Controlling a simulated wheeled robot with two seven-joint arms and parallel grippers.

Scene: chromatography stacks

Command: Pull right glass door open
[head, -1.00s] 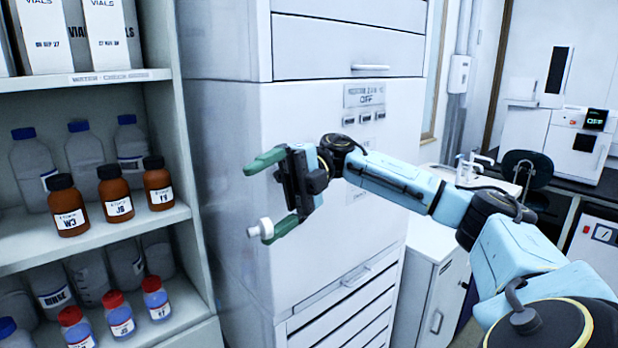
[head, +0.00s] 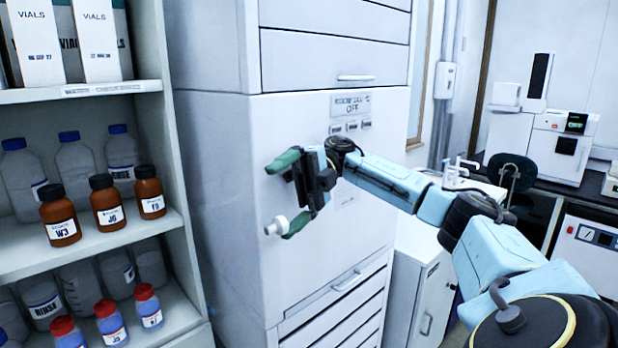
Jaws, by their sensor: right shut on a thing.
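My right gripper (head: 280,199) is in front of the tall white cabinet, to the right of the open shelf unit. Its green fingers stand apart, one above the other. No pane or frame of the right glass door can be made out clearly. My left gripper is not in view.
The shelf unit (head: 190,262) on the left holds brown bottles (head: 108,203), red-capped bottles (head: 111,323) and vial boxes (head: 98,40). The tall white cabinet (head: 225,150) stands behind my right gripper. A low cabinet (head: 408,290) and lab instruments (head: 562,145) are farther right.

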